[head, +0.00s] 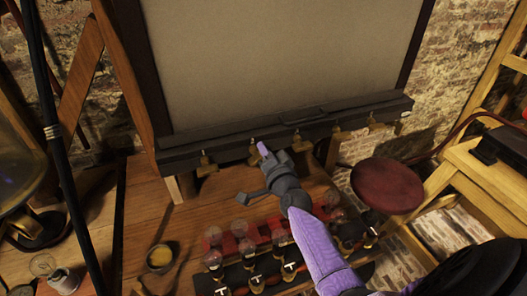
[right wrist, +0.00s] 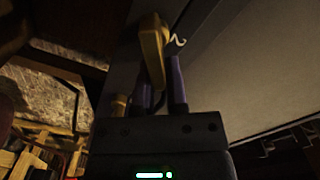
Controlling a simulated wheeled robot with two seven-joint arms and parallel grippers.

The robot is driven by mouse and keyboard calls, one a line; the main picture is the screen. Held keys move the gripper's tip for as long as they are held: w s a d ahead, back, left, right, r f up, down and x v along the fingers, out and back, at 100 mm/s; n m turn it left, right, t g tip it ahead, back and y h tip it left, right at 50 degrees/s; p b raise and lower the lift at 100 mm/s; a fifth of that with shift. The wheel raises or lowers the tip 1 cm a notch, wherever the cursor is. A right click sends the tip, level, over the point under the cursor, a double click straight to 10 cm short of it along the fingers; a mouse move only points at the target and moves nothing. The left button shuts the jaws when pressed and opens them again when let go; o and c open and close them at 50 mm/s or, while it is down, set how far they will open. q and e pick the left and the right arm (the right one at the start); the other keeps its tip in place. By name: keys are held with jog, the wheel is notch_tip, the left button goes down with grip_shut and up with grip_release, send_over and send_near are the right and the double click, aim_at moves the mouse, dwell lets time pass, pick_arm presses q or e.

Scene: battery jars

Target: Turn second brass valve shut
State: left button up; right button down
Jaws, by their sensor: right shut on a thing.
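Several small brass valves line the front of the dark bar (head: 290,128) below the large pale panel. The second brass valve from the left (head: 253,152) is at the tip of my right gripper (head: 261,148), which reaches up from the lower right. In the right wrist view the purple fingers of my right gripper (right wrist: 161,85) are shut on a brass valve handle (right wrist: 153,45) that sticks up between them. The first brass valve (head: 207,162) is to the left, and the third brass valve (head: 297,140) is to the right, clear of the gripper. My left gripper is out of view.
Glass bulb jars (head: 239,229) stand in rows on the wooden table (head: 135,205) below my right arm. A small bowl (head: 161,257) is at the left. A round red stool (head: 387,186) stands right of the table. A black pole (head: 62,130) crosses the left side.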

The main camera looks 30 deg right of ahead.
jog(key=m, duration=0.2)
jog(key=f+m+b, duration=0.1)
jog(key=m, duration=0.1)
jog(key=shift+s+d, duration=0.1)
jog(key=shift+d, duration=0.05)
jog(key=shift+f+m+b, duration=0.25)
jog(key=shift+m+b, duration=0.05)
jog(key=shift+m, duration=1.2)
jog(key=c, duration=0.7)
grip_release()
jog(key=shift+o, duration=0.2)
